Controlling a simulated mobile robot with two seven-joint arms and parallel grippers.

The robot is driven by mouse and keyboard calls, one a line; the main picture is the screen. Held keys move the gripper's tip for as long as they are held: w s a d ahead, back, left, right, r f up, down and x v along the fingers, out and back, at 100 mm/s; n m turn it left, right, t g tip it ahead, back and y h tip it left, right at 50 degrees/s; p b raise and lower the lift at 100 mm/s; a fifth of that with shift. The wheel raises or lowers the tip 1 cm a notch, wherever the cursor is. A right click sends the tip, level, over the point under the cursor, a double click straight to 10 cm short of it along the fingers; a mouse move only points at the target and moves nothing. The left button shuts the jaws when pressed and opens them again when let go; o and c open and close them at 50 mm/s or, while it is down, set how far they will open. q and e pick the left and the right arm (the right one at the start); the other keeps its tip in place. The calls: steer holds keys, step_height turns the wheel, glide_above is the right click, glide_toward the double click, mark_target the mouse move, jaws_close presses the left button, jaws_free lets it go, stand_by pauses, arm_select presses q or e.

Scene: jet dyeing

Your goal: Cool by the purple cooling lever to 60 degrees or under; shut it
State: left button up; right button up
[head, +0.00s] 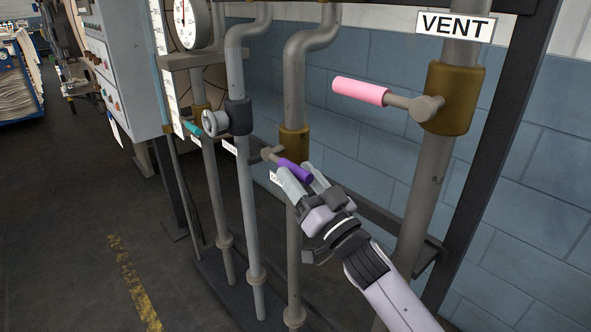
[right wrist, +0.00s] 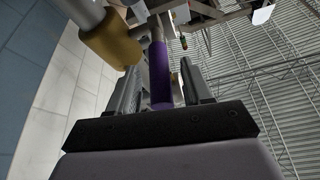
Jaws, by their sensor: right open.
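The purple cooling lever (head: 294,171) sticks out from a brass valve body (head: 293,143) on a grey vertical pipe, pointing right and slightly down in the head view. My right gripper (head: 298,178) is open at the lever, its fingers on either side of the purple grip. In the right wrist view the purple lever (right wrist: 160,75) runs between the two open fingers (right wrist: 158,92), with a gap visible on each side. A round white dial gauge (head: 188,20) is cut off at the top; its reading is too small to tell. My left gripper is not seen.
A pink lever (head: 360,91) on the VENT pipe stands to the right, above my right arm. A teal lever (head: 192,129) and a grey round valve knob (head: 214,123) are to the left. A control cabinet (head: 120,65) stands further left. The floor at left is open.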

mark_target(295, 166)
steer(key=shift+x, duration=0.85)
steer(key=shift+c, duration=0.4)
jaws_close()
steer(key=shift+r+p, duration=0.3)
steer(key=shift+p, duration=0.55)
steer(key=r+g+p, duration=0.1)
steer(key=p, duration=0.4)
steer(key=shift+r+g+h, duration=0.3)
steer(key=shift+g+h, duration=0.1)
steer(key=shift+w+r+g+p, duration=0.1)
steer(key=shift+g+p, duration=0.2)
steer(key=shift+p, duration=0.05)
steer(key=shift+w+r+n+g+h, duration=0.1)
steer(key=shift+r+n+g+h, duration=0.2)
steer(key=shift+r+g+h, duration=0.1)
steer(key=shift+w+a+r+g+h, duration=0.2)
steer(key=shift+r+g+h, duration=0.25)
steer(key=shift+g, duration=0.3)
steer(key=shift+w+a+r+g+h, duration=0.25)
steer(key=shift+r+g+h, duration=0.25)
steer(key=shift+g, duration=0.25)
steer(key=shift+r, duration=0.1)
